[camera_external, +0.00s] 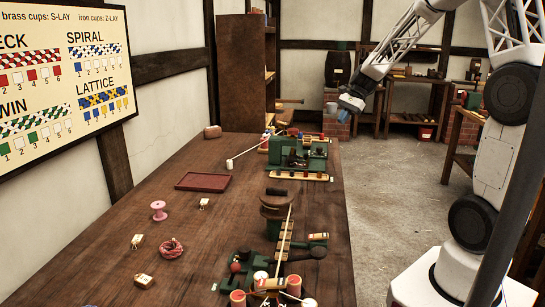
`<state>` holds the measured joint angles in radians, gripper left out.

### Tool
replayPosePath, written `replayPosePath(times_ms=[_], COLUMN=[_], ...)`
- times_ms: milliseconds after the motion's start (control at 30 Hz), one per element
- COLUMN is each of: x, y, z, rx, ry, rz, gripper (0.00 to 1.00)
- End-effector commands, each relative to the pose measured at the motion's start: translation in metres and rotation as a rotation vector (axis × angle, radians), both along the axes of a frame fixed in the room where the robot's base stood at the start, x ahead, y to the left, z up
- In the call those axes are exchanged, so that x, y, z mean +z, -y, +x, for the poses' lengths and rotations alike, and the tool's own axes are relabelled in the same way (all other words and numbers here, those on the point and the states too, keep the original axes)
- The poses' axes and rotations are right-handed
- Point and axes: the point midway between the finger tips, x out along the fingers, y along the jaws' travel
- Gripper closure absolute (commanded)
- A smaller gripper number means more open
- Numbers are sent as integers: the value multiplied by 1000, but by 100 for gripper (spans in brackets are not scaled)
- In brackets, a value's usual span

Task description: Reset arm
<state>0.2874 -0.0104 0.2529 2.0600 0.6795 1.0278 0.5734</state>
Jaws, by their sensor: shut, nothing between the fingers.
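My gripper (351,103) is at the end of my arm in the upper middle of the external view. It is raised above and just off the right edge of the long wooden table (120,240), near its far end. It is small here, its fingers are together, and it holds nothing. My arm reaches in from the right, where my base stands on the floor beside the table.
A green machine (299,152) stands on the table's far part, a second green device (240,268) near the front. A red tray (203,181), pink spool (158,210) and rope coil (171,248) lie at left. A pattern board (65,75) hangs on the wall. Floor to the right is open.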

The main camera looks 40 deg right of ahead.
Motion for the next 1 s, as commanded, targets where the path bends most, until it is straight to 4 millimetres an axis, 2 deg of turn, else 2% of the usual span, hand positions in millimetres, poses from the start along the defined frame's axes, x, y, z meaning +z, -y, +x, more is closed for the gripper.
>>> replayPosePath(times_ms=[200, 500, 1000], x=[28, 57, 86], y=[-24, -48, -73], z=[-44, -105, -208], rx=[159, 378, 742], ry=[72, 169, 314], rz=[-93, -223, -440], gripper=[100, 100, 100])
